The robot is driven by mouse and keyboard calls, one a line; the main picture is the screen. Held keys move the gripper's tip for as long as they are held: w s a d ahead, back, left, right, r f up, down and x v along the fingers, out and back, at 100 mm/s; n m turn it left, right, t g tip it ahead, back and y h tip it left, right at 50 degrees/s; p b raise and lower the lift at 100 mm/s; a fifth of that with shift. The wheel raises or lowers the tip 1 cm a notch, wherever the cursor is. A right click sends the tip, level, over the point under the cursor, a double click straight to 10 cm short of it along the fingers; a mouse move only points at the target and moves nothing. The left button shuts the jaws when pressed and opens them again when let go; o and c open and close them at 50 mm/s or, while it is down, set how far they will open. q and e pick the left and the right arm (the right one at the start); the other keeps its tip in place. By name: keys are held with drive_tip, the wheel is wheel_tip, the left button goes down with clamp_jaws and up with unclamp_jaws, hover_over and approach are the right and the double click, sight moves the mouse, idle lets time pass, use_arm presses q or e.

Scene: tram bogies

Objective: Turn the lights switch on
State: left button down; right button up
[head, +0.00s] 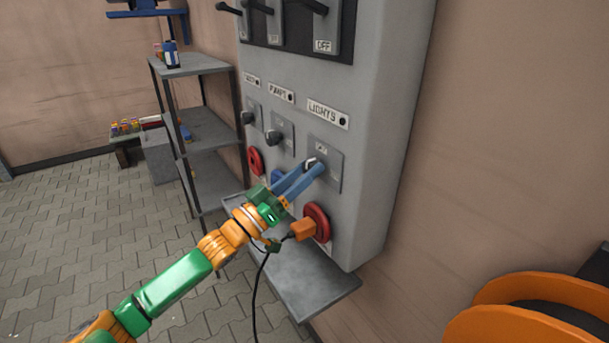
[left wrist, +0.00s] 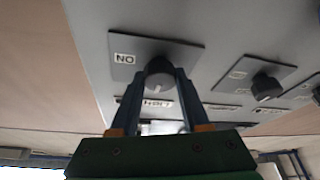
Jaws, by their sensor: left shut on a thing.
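The lights switch is a dark rotary knob (left wrist: 160,76) on a square grey plate (head: 331,158), below a white LIGHTS label (head: 327,113) on the grey cabinet. In the left wrist view the plate (left wrist: 125,76) appears upside down, with an ON label beside the knob. My left gripper (head: 314,167) has its two blue fingers closed around the knob, one on each side. In the head view the fingers hide most of the knob. My right gripper is in neither view.
Two more knobs (head: 273,136) sit left on the cabinet (head: 385,130), with levers above. An orange plug (head: 303,229) with a black cable sits at a red socket (head: 320,218), just below my gripper. A grey ledge (head: 325,285) juts out below. Shelves (head: 205,125) stand left.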

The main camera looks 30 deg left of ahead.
use_arm(q)
drive_tip(key=m+h+b, duration=0.1)
drive_tip(key=m+h, duration=0.1)
drive_tip(key=m, duration=0.2)
drive_tip(key=m+g+h+b, duration=0.1)
drive_tip(key=m, duration=0.2)
drive_tip(key=m+g+h+b, duration=0.1)
drive_tip(key=m+h+b, duration=0.1)
drive_tip(key=m, duration=0.2)
drive_tip(key=shift+a+m+h, duration=0.15)
drive_tip(key=shift+m+h, duration=0.15)
drive_tip(key=m+g+h, duration=0.1)
drive_tip(key=m+g, duration=0.1)
drive_tip(key=m, duration=0.3)
drive_tip(key=shift+r, duration=0.15)
drive_tip(key=m+g, duration=0.1)
drive_tip(key=m, duration=0.2)
drive_tip(key=m+g+h+p, duration=0.1)
drive_tip(key=m+g, duration=0.1)
drive_tip(key=m, duration=0.1)
drive_tip(key=shift+w+a+p, duration=0.1)
drive_tip(key=shift+p, duration=0.2)
drive_tip(key=shift+m, duration=0.4)
drive_tip(key=shift+c, duration=1.9)
unclamp_jaws()
